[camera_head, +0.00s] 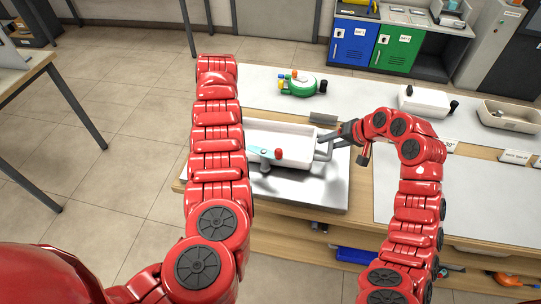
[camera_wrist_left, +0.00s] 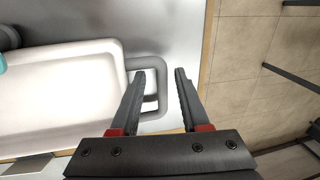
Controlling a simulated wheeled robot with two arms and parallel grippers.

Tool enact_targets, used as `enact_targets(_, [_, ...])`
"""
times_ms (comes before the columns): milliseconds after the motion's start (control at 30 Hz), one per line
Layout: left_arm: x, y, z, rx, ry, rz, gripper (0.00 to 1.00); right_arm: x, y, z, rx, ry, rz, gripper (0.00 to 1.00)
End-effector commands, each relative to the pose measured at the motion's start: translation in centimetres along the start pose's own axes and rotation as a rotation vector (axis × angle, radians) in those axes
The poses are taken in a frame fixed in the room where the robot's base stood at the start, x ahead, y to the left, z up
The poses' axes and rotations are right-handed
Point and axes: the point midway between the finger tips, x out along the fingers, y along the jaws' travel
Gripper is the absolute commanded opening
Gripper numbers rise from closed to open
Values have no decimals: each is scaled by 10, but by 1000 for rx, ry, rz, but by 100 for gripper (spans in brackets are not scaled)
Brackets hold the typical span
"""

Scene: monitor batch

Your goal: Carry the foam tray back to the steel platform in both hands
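The white foam tray (camera_head: 285,132) rests on the steel platform (camera_head: 325,192), with a grey loop handle at its right end (camera_head: 325,150). A pale blue item (camera_head: 260,153) and a red-topped item (camera_head: 279,154) show at its near side. My right gripper (camera_head: 334,140) is at the right handle; whether its fingers are closed is unclear. My left arm hides the tray's left end and my left gripper in the head view. In the left wrist view, my left gripper (camera_wrist_left: 160,72) is open, its fingers either side of the other handle's outer bar (camera_wrist_left: 160,92).
A white box (camera_head: 424,101) and a beige bin (camera_head: 508,116) stand farther right. The grey mat at right (camera_head: 450,205) is clear. Floor (camera_wrist_left: 245,75) lies beyond the platform's edge.

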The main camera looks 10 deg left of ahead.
Motion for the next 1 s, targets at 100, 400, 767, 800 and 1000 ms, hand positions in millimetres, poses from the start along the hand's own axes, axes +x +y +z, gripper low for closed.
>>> enact_targets(100, [0, -2, 1, -2, -1, -2, 49, -1, 1, 0, 1, 1, 1, 49])
enact_targets(400, [-6, -3, 0, -4, 0, -4, 49, -1, 2, -1, 3, 2, 4, 49])
enact_targets(767, [-82, -2, -1, -4, 4, -1, 49, -2, 2, -1, 3, 3, 5, 49])
enact_targets(800, [-90, -2, -1, -4, 4, -2, 49, -1, 2, -1, 3, 3, 5, 49])
enact_targets(1000, [-115, -1, 0, -3, 0, 0, 49, -1, 3, -1, 4, 3, 5, 49])
